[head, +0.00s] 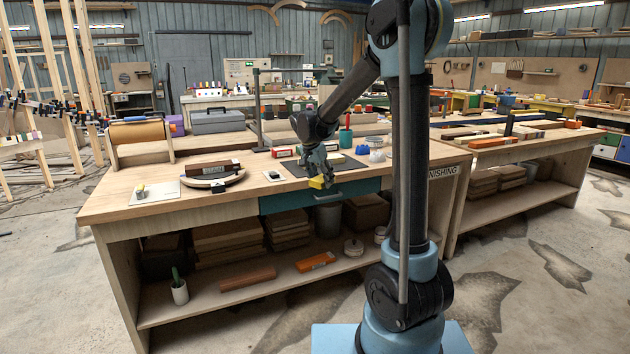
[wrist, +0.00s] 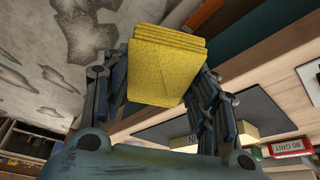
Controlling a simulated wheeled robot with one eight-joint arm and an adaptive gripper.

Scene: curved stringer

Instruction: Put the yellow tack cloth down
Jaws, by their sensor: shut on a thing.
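The yellow tack cloth (wrist: 165,70) is a folded, layered pad held between the fingers of my gripper (wrist: 160,85) in the wrist view. In the head view my gripper (head: 322,176) is over the front edge of the finishing bench, and the yellow cloth (head: 317,183) shows at its fingertips. The cloth is in the air near the dark mat (head: 293,169) and in front of it. The gripper is shut on the cloth. The underside of the cloth is hidden in the head view.
A teal drawer front (head: 290,200) lies under the bench edge. Bare wood shows at the front left.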

